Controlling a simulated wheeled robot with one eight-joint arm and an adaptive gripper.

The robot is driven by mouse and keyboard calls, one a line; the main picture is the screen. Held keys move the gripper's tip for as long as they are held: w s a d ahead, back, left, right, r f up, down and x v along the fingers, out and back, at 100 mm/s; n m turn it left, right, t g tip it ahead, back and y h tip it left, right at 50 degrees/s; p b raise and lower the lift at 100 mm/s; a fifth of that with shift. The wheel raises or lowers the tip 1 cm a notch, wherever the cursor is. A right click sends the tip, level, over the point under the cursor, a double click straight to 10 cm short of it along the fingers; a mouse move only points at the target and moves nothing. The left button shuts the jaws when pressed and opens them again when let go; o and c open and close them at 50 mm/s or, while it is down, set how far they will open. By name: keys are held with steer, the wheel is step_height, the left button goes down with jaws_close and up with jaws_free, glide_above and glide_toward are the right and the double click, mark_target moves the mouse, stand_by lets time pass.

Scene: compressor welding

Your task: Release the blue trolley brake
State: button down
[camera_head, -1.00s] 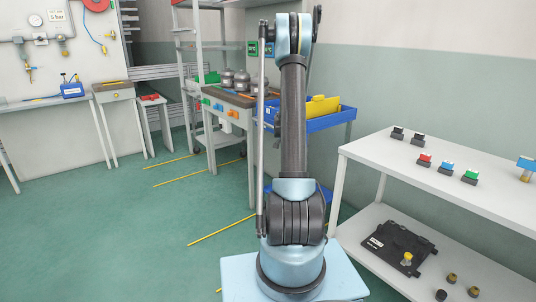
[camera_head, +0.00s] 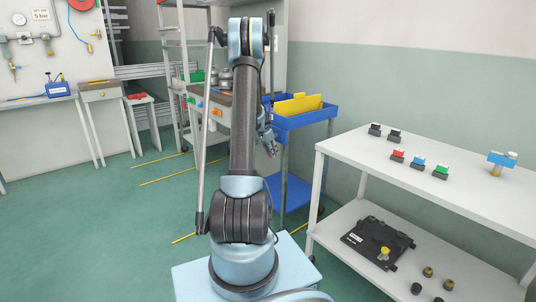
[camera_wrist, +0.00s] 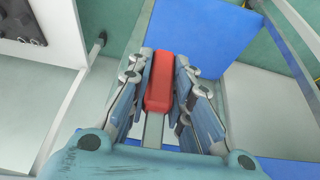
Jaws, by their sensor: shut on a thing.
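The blue trolley (camera_head: 303,119) stands behind my arm in the head view, with a yellow item in its top tray and a blue lower shelf (camera_head: 290,195). My gripper (camera_head: 271,147) is low beside the trolley's left part, partly behind my arm. In the wrist view, my gripper (camera_wrist: 160,90) is shut on a red block-shaped grip (camera_wrist: 160,82) on a grey bar, between both fingers. The trolley's blue panel (camera_wrist: 195,35) lies beyond it. Whether this grip is the brake lever, and whether the brake is on, I cannot tell.
A white two-level table (camera_head: 440,190) stands close on the right, with coloured buttons on top and a black case (camera_head: 377,243) below. A workbench (camera_head: 215,105) stands behind my arm. The green floor at left is open.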

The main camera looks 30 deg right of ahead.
steer(key=shift+d, duration=0.1)
steer(key=c, duration=1.4)
jaws_free()
steer(key=shift+c, duration=0.2)
steer(key=shift+r, duration=0.15)
steer(key=v, duration=1.1)
steer(key=shift+a+r, duration=0.2)
steer(key=shift+r, duration=0.15)
